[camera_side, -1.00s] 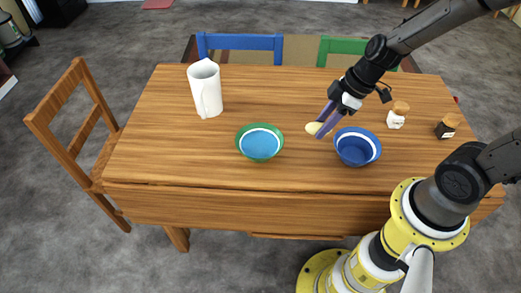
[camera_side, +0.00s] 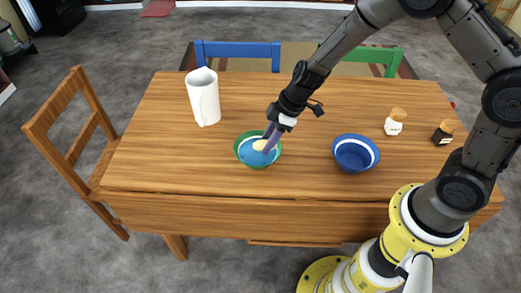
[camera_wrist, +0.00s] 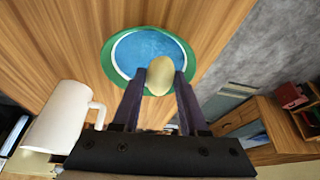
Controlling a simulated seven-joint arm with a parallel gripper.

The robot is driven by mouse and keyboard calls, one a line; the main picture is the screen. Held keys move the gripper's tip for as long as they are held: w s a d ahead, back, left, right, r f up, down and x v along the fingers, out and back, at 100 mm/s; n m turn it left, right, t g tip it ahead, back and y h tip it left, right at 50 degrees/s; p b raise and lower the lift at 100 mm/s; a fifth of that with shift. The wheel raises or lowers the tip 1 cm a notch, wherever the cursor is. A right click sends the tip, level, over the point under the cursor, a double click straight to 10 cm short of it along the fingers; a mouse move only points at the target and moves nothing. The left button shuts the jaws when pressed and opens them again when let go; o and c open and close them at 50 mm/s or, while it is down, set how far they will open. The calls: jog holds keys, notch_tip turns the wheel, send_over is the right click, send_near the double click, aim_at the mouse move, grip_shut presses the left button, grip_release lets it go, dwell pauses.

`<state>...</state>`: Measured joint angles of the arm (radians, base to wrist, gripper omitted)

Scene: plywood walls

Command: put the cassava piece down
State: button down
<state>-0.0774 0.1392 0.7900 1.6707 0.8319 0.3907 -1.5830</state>
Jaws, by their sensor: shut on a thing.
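The cassava piece (camera_wrist: 159,76) is a pale yellow, rounded lump between my fingertips; it also shows in the side view (camera_side: 260,145). My gripper (camera_side: 268,141) is shut on it, with purple fingers pointing down, seen also in the wrist view (camera_wrist: 159,84). The piece is over the green-rimmed bowl with a blue inside (camera_side: 245,158). In the wrist view the bowl (camera_wrist: 181,46) lies behind the piece and fingers. I cannot tell whether the piece touches the bowl's bottom.
A blue bowl (camera_side: 355,165) stands to the right on the wooden table (camera_side: 180,160). A white pitcher (camera_side: 205,98) stands behind and left of the green bowl. Two small jars, white (camera_side: 394,124) and dark (camera_side: 443,134), stand at the right. The table's left front is clear.

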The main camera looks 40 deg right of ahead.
aim_at(256, 159)
jog(key=f, duration=0.1)
jog(key=w+f, duration=0.1)
jog(key=w, duration=0.1)
jog(key=shift+w+a+f, duration=0.15)
jog(key=shift+a+f, duration=0.1)
jog(key=shift+f, duration=0.15)
jog(key=shift+w+f, duration=0.1)
jog(key=shift+f, duration=1.5)
jog(key=shift+f, duration=0.15)
jog(key=c, duration=0.7)
grip_release()
jog(key=v, duration=1.2)
jog(key=shift+r, duration=0.25)
